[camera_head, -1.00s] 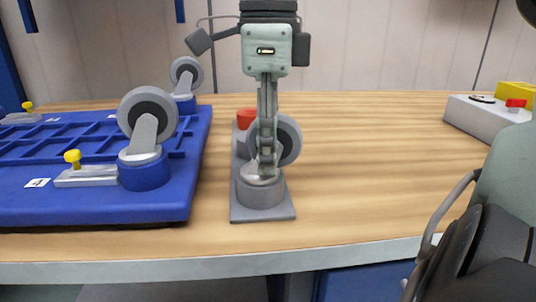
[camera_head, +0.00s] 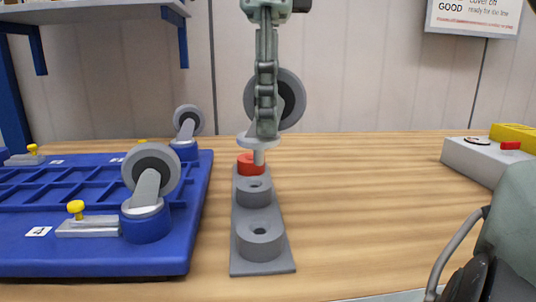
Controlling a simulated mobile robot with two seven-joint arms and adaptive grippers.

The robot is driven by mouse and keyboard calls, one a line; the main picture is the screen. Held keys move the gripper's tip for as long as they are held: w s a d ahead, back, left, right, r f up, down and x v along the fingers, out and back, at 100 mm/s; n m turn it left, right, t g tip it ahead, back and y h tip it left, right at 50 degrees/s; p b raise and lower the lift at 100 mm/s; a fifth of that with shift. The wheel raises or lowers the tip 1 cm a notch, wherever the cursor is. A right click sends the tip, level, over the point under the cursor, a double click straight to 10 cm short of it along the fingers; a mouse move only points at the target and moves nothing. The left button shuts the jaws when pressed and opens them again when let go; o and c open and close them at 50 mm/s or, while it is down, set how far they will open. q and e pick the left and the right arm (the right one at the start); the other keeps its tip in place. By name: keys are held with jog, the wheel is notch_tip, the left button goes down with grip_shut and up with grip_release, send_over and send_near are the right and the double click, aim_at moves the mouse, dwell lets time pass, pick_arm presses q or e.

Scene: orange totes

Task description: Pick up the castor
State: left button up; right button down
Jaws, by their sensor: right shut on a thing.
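A castor (camera_head: 289,97) with a grey wheel and dark hub hangs in my right gripper (camera_head: 266,125). The gripper's fingers are shut on it and hide part of the wheel and fork. The castor is upright, with its round plate and short stem pointing down. It is raised above the grey holder (camera_head: 264,257), which has ring-shaped sockets, two of them grey and empty. A red socket piece (camera_head: 249,165) sits at the holder's far end, partly behind the stem. My left gripper is not in view.
A blue base (camera_head: 120,258) on the left carries two castors (camera_head: 151,168) and yellow-knobbed clamps (camera_head: 76,208). A grey box (camera_head: 478,159) with a red button stands at the right. The wooden table (camera_head: 370,190) between is clear. A shelf (camera_head: 90,12) is at upper left.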

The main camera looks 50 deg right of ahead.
notch_tip(320, 180, up, 14)
jog(key=shift+r+p, duration=0.1)
jog(key=shift+p, duration=1.15)
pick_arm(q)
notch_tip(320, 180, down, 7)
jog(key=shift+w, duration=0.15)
pick_arm(e)
jog(key=shift+r, duration=0.6)
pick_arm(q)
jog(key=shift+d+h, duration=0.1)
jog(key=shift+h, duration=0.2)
